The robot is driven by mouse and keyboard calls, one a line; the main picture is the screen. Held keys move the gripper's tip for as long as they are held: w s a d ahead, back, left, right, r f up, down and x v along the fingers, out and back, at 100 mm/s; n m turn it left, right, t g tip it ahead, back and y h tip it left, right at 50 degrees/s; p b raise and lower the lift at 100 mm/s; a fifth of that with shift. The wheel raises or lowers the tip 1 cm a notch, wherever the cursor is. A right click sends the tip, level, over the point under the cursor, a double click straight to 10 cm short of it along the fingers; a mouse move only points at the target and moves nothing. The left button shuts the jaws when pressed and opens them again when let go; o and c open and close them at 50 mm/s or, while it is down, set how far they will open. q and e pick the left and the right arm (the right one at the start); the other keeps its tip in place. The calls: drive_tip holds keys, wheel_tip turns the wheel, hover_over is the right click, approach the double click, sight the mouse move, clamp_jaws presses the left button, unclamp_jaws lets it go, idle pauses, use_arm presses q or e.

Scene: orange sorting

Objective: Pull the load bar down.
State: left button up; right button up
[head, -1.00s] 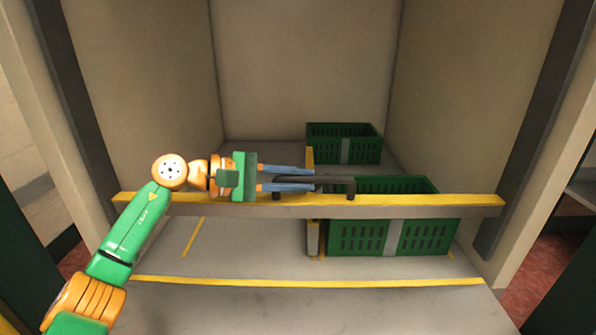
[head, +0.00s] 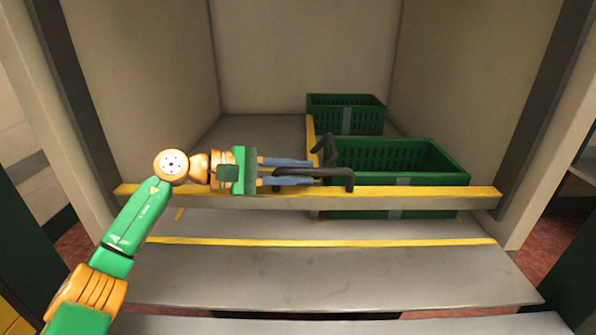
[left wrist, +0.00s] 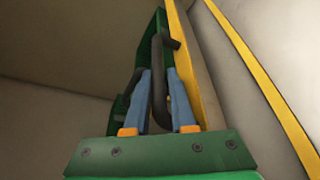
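The load bar (head: 420,191) is a long yellow-topped beam spanning the bay between its side posts. A black handle (head: 343,179) rises from it left of the crate. My left gripper (head: 321,172), with blue fingers, comes in level from the left. In the left wrist view its fingers are close on both sides of the black handle (left wrist: 157,85) and appear to touch it. The yellow bar (left wrist: 195,75) runs just right of the fingers there. The fingertips are partly hidden by the handle. My right gripper is not in view.
A large green crate (head: 448,180) stands right behind the bar, its front partly covered by it. A smaller green crate (head: 372,116) stands farther back. Yellow lines mark the grey floor (head: 255,133). Walls close in the bay on both sides.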

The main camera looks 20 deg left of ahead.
use_arm(q)
drive_tip(key=o, duration=0.4)
drive_tip(key=shift+f, duration=0.25)
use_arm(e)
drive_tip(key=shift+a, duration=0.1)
use_arm(q)
drive_tip(key=v, duration=0.6)
drive_tip(key=shift+s+a+b, duration=0.1)
drive_tip(key=shift+b, duration=0.3)
drive_tip(key=shift+s+a+r, duration=0.15)
drive_tip(key=shift+s+a, duration=0.1)
drive_tip(key=shift+a, duration=0.1)
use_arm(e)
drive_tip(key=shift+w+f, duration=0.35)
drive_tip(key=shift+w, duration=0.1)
use_arm(q)
drive_tip(key=shift+r, duration=0.1)
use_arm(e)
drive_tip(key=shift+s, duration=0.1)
